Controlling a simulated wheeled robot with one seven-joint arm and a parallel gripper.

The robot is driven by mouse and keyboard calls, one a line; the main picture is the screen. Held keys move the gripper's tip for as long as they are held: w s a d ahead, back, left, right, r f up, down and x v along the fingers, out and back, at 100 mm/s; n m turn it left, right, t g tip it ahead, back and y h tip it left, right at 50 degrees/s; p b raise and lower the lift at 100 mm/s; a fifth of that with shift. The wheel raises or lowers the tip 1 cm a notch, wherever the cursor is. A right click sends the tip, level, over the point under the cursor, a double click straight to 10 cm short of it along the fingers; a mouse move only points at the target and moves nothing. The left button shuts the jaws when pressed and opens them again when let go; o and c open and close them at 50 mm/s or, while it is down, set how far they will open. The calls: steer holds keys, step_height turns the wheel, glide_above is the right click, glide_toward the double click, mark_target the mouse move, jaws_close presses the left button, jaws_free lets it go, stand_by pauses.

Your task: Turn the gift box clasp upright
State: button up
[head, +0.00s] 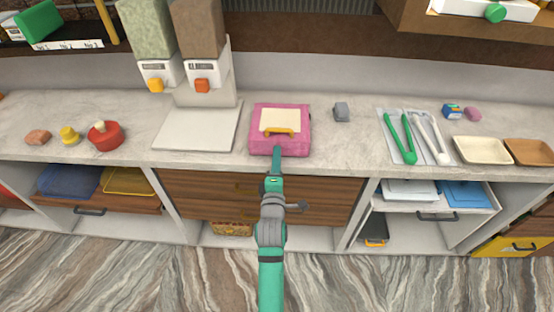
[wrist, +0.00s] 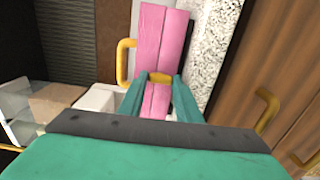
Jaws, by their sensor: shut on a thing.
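The pink gift box (head: 256,133) sits on the counter, with a cream panel and a yellow handle (head: 278,131) on its lid. The handle also shows left of the clasp in the wrist view (wrist: 125,62). My gripper (head: 277,152) is at the box's front face. In the wrist view my gripper (wrist: 160,88) is shut on the yellow clasp (wrist: 160,77), which lies crosswise between the two teal fingertips. It spans the seam of the pink front face (wrist: 163,35). That view is turned sideways, so the clasp looks about upright. In the head view the clasp is hidden.
A scale plate with two dispensers (head: 195,128) stands left of the box. A small grey block (head: 341,111) is close on the right, then green tongs (head: 400,138) on a tray. Wooden drawers (head: 325,195) lie below the counter edge. Bare counter surrounds the box.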

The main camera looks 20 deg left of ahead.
steer(key=o, duration=1)
steer(key=shift+o, duration=0.2)
steer(key=shift+f, duration=0.1)
